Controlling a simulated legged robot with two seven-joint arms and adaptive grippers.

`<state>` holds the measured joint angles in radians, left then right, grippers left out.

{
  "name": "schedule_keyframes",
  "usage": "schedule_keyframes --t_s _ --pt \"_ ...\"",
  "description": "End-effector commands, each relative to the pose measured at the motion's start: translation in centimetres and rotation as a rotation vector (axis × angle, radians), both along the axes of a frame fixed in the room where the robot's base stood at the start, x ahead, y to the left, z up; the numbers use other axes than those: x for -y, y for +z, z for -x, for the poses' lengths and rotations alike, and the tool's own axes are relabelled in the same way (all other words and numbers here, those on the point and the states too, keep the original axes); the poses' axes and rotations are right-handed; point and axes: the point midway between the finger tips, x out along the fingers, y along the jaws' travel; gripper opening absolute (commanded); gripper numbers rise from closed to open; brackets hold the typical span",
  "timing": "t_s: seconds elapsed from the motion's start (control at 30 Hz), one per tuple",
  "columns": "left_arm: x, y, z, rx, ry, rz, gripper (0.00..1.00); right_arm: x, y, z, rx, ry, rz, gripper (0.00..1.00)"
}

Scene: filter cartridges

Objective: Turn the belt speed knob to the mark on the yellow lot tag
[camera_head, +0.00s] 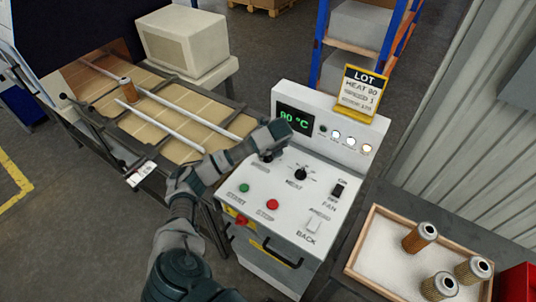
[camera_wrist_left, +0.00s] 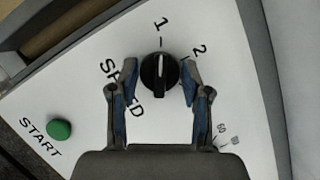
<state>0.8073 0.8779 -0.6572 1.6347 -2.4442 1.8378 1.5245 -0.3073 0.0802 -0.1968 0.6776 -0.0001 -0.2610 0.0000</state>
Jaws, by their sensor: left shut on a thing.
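The black belt speed knob (camera_wrist_left: 160,73) is in the middle of the left wrist view, on the white panel. Its white pointer line points at the tick under the 1; the 2 is to the right. My left gripper (camera_wrist_left: 160,82) has one blue-padded finger on each side of it and is shut on it. In the head view my left gripper (camera_head: 268,150) reaches over the panel from the left and mostly hides this knob. The yellow lot tag (camera_head: 359,94) stands on top of the panel; it reads HEAT 90, and the line below appears to read SPEED 1. My right gripper is not in view.
The heat knob (camera_head: 301,173) is just right of the gripper. A green start button (camera_head: 244,188), a red stop button (camera_head: 272,204) and a fan switch (camera_head: 339,190) share the panel. A tray (camera_head: 352,262) of filter cartridges is at right; the belt (camera_head: 170,133) is at left.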

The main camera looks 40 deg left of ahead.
Motion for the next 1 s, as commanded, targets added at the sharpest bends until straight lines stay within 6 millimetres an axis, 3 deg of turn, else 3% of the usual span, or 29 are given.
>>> schedule_keyframes --t_s 0.47,0.5,0.6,1.0 --pt "-0.05 0.29 -0.20 0.010 0.014 -0.001 0.13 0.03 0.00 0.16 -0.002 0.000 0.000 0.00" --pt "-0.05 0.29 -0.19 0.010 0.014 0.000 0.53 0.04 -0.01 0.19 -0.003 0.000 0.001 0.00" --pt "-0.02 0.22 -0.14 0.007 0.013 0.000 0.71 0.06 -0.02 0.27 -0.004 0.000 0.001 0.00" --pt "0.39 0.92 0.05 0.004 0.012 0.001 0.71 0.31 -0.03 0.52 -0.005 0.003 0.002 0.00"
